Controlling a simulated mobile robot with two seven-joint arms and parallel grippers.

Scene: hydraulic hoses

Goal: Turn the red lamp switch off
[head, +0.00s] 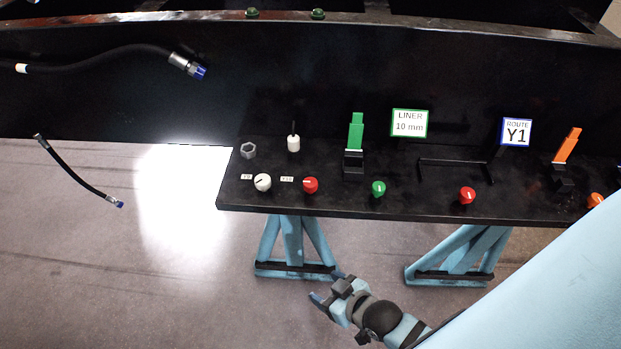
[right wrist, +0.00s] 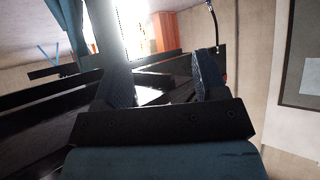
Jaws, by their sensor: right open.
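Two red knobs sit on the front strip of the black bench: a left red knob (head: 310,185) beside a small label, and a right red knob (head: 467,195). Both have pale pointer marks; I cannot tell which one is the lamp switch, and no lit red lamp is clear. My right gripper (head: 322,296) is below and in front of the bench edge, apart from both knobs. In the right wrist view its two fingers (right wrist: 162,80) stand apart with nothing held between them. My left gripper is out of view.
The black bench (head: 400,208) also carries a white knob (head: 263,182), a green knob (head: 379,188), a green upright lever (head: 356,132) and an orange lever (head: 567,146). Blue trestles (head: 290,245) stand below. Black hoses (head: 90,57) hang at left. Floor at left is clear.

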